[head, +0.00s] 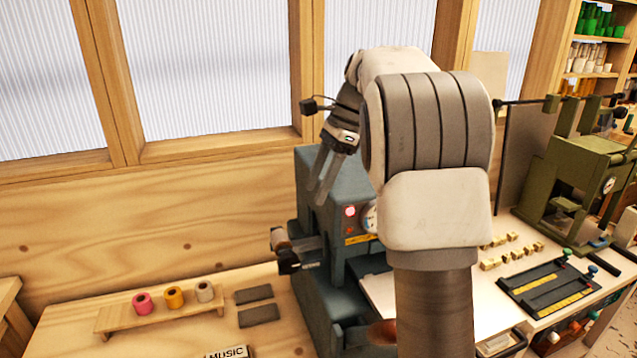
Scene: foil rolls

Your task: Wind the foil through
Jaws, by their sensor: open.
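A blue-grey press (322,296) with a red button and a dial stands at the middle of the bench, partly hidden by my arm. A small brownish roll (279,238) sits at its left side, on or by a dark bracket. Whether any foil runs from it cannot be told. Pink (142,303), orange (174,297) and pale (205,291) rolls stand on a low wooden rack at the left. My gripper (318,196) is open and points down in front of the press's upper part. Nothing shows between its fingers; contact with the press cannot be told.
A green machine (578,180), small brass-coloured blocks (503,252) and a dark tray (548,287) are at the right. A windowed wooden wall stands behind.

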